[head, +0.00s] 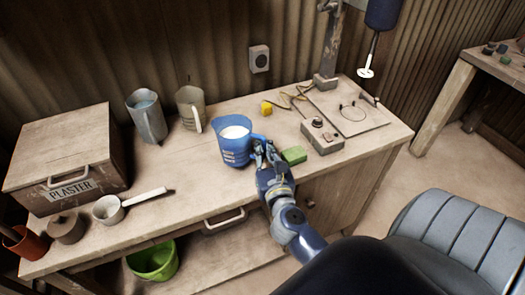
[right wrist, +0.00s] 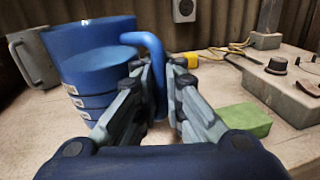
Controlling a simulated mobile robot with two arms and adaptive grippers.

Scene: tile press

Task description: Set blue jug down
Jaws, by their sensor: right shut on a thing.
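The blue jug (head: 231,150) is upright at the middle of the wooden workbench (head: 190,205), with white contents showing inside its rim. Its body (right wrist: 95,75) and handle also show in the right wrist view. My right gripper (head: 263,152) is shut on the jug's handle, on the jug's right side; the fingers (right wrist: 162,75) stand on either side of the handle in the right wrist view. The jug's base is at or very close to the bench top; I cannot tell whether it touches. My left gripper is not in view.
A green block (head: 294,155) lies just right of my right gripper, and a grey control box (head: 322,136) beyond it. A metal jug (head: 147,118) and a beige jug (head: 190,106) stand behind left. A white-handled pot (head: 108,209) and plaster box (head: 70,160) are further left.

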